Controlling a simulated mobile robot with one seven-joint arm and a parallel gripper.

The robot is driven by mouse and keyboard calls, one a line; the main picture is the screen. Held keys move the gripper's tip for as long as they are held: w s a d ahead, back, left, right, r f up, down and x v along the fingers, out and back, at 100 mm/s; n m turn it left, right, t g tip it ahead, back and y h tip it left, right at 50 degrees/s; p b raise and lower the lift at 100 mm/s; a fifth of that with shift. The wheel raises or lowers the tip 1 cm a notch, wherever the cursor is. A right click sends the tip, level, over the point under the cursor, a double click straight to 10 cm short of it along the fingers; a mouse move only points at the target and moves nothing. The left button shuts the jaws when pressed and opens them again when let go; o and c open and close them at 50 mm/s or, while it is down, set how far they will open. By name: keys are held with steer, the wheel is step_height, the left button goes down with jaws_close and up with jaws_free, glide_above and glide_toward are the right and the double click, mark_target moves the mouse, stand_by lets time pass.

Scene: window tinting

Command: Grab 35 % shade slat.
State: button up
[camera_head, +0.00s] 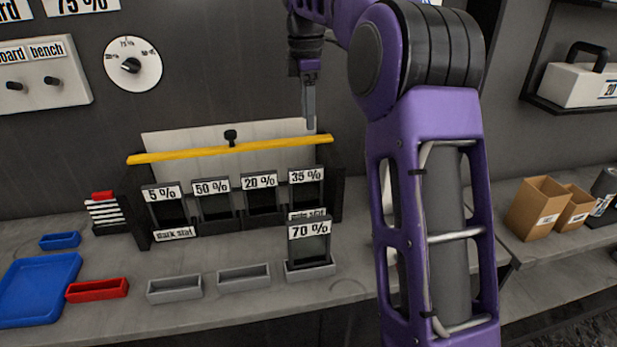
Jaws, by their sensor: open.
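The 35 % slat (307,192) stands upright at the right end of a row in the dark rack (143,222), its white label on top. The 20 % slat (261,201), 50 % slat (214,205) and 5 % slat (171,209) stand to its left. A 70 % slat (309,249) stands in a grey holder (311,272) in front and hides the lower part of the 35 % position. My gripper (309,122) points down, open and empty, above and behind the 35 % slat, seen nearly edge-on.
A yellow bar (190,154) spans above the row, just below my gripper. Two grey holders (174,289) (244,277) stand empty on the bench front. A red tray (97,290) and blue trays (38,285) are at left, cardboard boxes (537,208) at right.

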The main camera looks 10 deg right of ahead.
mark_target(306, 181)
steer(key=f+b, duration=0.1)
steer(key=f, duration=0.5)
steer(key=f+b, duration=0.1)
steer(key=f, duration=0.5)
steer(key=f+b, duration=0.1)
steer(key=f, duration=0.4)
steer(key=shift+s+a+f+b, duration=0.25)
steer(key=shift+a+f+b, duration=0.05)
steer(key=shift+f+b, duration=0.1)
jaws_close()
